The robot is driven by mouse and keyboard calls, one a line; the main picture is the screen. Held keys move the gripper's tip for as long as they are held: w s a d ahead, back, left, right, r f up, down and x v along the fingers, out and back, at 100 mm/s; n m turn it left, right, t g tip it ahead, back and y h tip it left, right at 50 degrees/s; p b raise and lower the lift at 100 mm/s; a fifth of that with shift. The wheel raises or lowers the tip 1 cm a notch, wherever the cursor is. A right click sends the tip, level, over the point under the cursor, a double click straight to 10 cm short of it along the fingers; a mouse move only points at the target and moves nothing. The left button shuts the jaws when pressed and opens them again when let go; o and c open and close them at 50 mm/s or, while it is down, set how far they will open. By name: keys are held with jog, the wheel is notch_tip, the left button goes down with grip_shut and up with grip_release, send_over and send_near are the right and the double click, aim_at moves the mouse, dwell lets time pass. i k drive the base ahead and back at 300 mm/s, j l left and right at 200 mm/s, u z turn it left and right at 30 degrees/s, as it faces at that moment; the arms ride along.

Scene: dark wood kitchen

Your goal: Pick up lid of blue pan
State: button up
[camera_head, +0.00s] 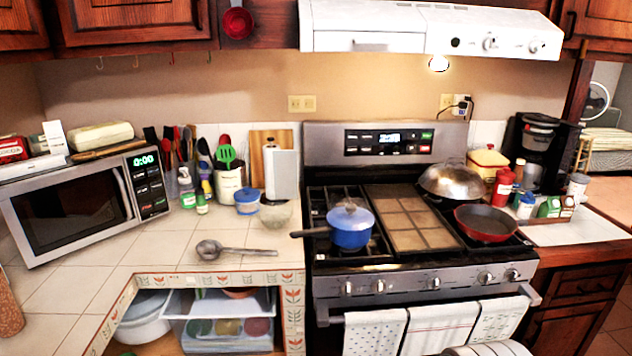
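The blue pan (351,235) stands on the left front part of the stove, its dark handle pointing left toward the counter. Its lid (342,214) sits on top of the pan, pale and shiny, with a small knob at the top. The lid's fine detail is too small to make out. My gripper is not in view, and nothing touches the pan or lid.
A brown griddle (408,228) lies just right of the pan. A red skillet (486,223) and a domed silver pan (450,181) stand farther right. A ladle (235,251) lies on the counter. Towels (437,328) hang on the oven handle.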

aim_at(350, 217)
jog(key=i+j+z, duration=0.1)
jog(key=i, duration=0.35)
jog(key=i+j+z, duration=0.15)
jog(key=i, duration=0.3)
jog(key=i+j+z, duration=0.1)
jog(key=i+j, duration=0.2)
jog(key=i, duration=0.15)
